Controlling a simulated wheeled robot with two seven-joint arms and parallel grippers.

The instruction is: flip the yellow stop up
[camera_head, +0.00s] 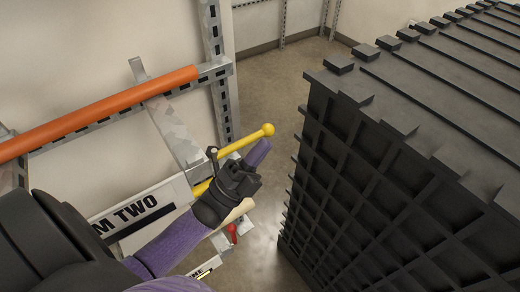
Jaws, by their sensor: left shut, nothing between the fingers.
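The yellow stop (243,141) is a slim bar with a ball at its upper end. It slants up to the right from beside a metal bracket (178,137). My left gripper (256,160) is at the stop's lower part, in front of it, and covers some of its length. The gripper's fingers are shut with nothing between them. Whether it touches the stop, I cannot tell. My right gripper is out of view.
An orange pipe (100,112) lies across metal supports at upper left. A white sign reading "M TWO" (128,215) is below. A red-tipped part (232,232) sits under my gripper. A large black ribbed block (400,150) fills the right, with bare floor (262,92) between.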

